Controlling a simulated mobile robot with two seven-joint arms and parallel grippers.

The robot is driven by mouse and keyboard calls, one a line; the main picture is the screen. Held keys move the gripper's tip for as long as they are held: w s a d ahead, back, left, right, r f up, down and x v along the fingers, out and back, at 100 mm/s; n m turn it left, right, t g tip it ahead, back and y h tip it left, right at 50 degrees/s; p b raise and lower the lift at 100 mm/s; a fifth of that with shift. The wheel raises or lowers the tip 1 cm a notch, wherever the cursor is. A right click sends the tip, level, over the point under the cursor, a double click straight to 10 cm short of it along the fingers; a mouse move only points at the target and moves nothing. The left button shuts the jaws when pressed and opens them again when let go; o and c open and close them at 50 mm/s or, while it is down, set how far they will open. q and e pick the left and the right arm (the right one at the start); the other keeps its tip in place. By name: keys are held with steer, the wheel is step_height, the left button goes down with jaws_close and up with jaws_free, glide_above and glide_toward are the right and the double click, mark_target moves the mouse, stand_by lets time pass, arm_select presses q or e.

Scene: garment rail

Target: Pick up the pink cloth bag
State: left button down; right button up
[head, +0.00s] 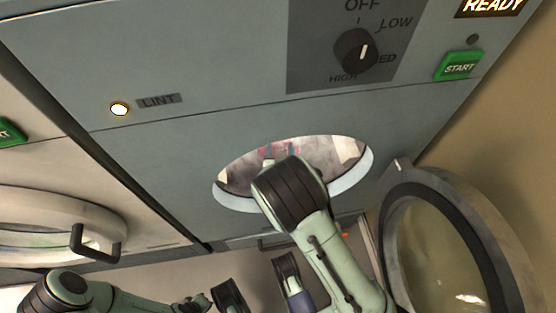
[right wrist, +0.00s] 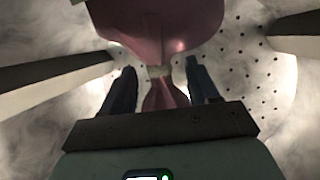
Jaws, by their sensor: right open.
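The pink cloth bag (right wrist: 160,28) fills the top of the right wrist view, with a narrow tied neck and a flared end below the tie. My right gripper (right wrist: 162,80) is open, with one finger on each side of the neck; I cannot tell if they touch it. In the head view, my right gripper (head: 279,155) is inside the dryer drum, mostly hidden by my wrist, and a little pink of the bag (head: 279,149) shows beyond. My left arm is low at the left in the head view; its jaw state is unclear.
The round dryer opening (head: 346,188) surrounds my right arm closely. Its open door (head: 402,222) stands at the right. Pale drum ribs (right wrist: 50,82) flank my gripper, with perforated drum wall (right wrist: 250,75) behind. A neighbouring machine's closed door (head: 35,212) is at the left.

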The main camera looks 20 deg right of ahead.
steer(key=shift+w+d+f, duration=0.1)
steer(key=shift+w, duration=0.15)
jaws_close()
steer(key=shift+s, duration=0.1)
steer(key=shift+f, duration=0.1)
stand_by(1.1)
